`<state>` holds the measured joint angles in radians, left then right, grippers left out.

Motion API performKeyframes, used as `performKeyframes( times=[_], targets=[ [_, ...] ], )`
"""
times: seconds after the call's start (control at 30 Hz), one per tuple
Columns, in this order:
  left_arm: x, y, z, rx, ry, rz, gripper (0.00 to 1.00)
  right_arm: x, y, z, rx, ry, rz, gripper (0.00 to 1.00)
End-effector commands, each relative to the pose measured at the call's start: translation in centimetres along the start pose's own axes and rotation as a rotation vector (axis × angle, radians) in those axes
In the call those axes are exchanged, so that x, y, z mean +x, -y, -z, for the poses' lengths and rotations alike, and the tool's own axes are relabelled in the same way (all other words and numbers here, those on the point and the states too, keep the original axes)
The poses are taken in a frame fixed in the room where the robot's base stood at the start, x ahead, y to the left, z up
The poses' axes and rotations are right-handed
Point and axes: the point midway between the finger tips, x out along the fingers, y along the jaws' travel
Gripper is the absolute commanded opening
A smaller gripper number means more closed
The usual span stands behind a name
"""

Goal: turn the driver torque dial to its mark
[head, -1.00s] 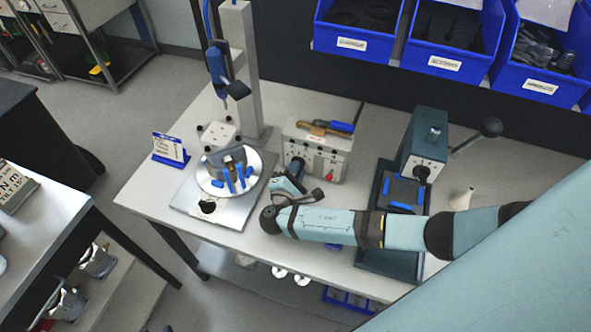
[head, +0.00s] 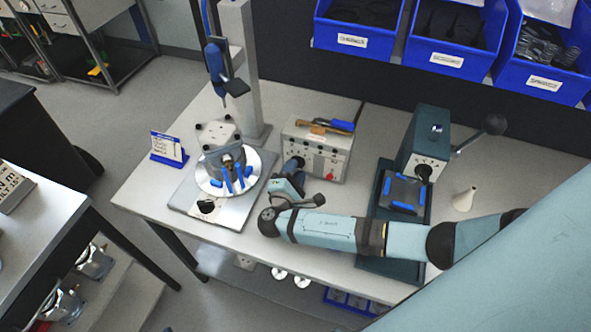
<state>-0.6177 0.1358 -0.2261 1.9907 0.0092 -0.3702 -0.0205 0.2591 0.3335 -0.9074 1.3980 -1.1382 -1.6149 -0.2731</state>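A grey control box (head: 320,138) stands at the back middle of the bench. Its front has a red button (head: 329,173) and small controls. A dark round shape at the left of this front appears to be the dial, largely covered by my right gripper (head: 294,168), which is against or very close to it. The finger opening is hidden, and I cannot make out the dial's mark. The blue driver (head: 214,62) hangs on a grey column (head: 238,40) at the back left. My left gripper is not in view.
A housing on a round white fixture (head: 213,186) sits left of my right gripper. A dark green press (head: 424,140) with a lever stands to the right. A small sign (head: 168,147) is at the left. Tools (head: 328,126) lie on the box. Blue bins (head: 362,22) line the back.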

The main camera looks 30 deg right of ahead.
Motion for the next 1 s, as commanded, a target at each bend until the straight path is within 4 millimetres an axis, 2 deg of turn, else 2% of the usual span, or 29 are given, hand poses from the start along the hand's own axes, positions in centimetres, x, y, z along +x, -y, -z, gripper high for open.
performKeyframes(
  times=[0.4, 0.53, 0.73, 1.0],
  targets=[
    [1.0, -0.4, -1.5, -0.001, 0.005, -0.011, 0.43, -8.9, 0.3, 0.1, 0.001, -0.003, 0.003, 0.39],
    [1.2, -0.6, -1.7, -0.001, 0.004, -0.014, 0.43, -11.2, 0.2, 0.1, 0.001, -0.002, 0.003, 0.39],
    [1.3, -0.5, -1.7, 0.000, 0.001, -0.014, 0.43, -13.0, 0.1, 0.0, 0.000, -0.001, 0.001, 0.39],
    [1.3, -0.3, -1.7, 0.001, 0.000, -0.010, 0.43, -13.2, 0.0, 0.0, -0.001, -0.001, 0.001, 0.39]
  ],
)
